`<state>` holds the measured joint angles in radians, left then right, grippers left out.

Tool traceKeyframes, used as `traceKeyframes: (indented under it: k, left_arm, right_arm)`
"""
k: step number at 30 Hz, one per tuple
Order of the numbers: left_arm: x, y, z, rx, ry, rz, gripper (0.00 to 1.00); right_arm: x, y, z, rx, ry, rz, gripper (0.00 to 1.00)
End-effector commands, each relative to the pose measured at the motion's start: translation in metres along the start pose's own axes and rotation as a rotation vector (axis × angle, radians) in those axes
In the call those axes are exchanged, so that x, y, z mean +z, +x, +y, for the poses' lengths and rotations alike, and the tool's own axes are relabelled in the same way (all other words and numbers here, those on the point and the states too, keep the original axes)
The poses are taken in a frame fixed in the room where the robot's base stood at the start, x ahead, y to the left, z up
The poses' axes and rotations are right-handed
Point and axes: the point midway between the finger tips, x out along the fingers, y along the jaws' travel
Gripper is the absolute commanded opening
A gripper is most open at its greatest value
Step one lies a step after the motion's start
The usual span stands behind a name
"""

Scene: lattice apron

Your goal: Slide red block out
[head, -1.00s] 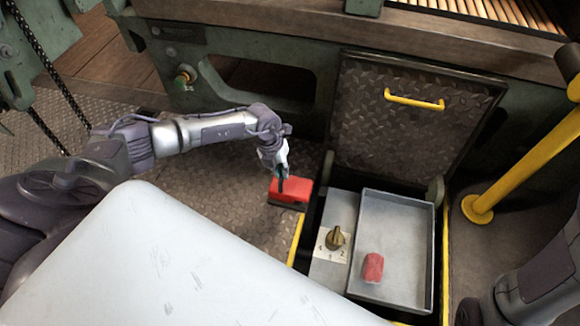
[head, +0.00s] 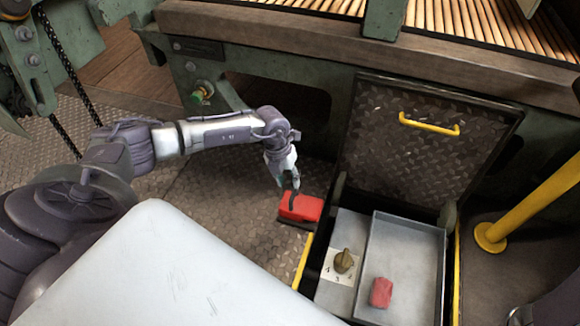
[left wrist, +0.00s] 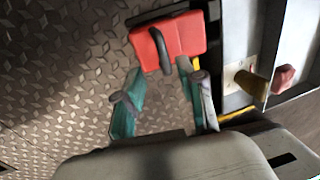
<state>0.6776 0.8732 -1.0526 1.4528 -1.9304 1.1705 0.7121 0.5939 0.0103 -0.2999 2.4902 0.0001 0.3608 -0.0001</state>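A red block (head: 301,208) with a dark base sits on the patterned metal floor, just left of the open floor hatch. It also shows in the left wrist view (left wrist: 182,36), with a dark curved piece across its near face. My left gripper (head: 289,186) points down at the block's left part. In the left wrist view my left gripper (left wrist: 160,68) has its teal fingers spread apart, with nothing held between them. I cannot tell whether a fingertip touches the block. A smaller, paler red piece (head: 381,292) lies in the grey tray (head: 412,236) inside the hatch. My right gripper is out of view.
The hatch lid (head: 420,150) stands raised behind the opening, with a yellow handle (head: 429,124). A brass knob (head: 343,261) on a numbered plate sits beside the tray. A yellow post (head: 530,208) stands to the right. Floor left of the block is clear.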

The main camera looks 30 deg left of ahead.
Motion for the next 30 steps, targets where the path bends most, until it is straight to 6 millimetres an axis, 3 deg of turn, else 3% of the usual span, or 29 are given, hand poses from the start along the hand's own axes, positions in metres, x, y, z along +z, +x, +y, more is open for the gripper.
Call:
traceKeyframes:
  k: [6,12,30]
  left_arm:
    - [0.000,-0.046,0.002,0.002,0.000,-0.002,0.39]
    - [0.000,-0.070,0.002,0.002,-0.002,0.000,0.39]
    - [-0.001,-0.074,0.001,0.002,-0.002,0.001,0.39]
  right_arm:
    - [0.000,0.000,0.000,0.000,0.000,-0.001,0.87]
    - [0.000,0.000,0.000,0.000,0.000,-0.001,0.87]
    - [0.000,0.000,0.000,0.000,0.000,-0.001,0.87]
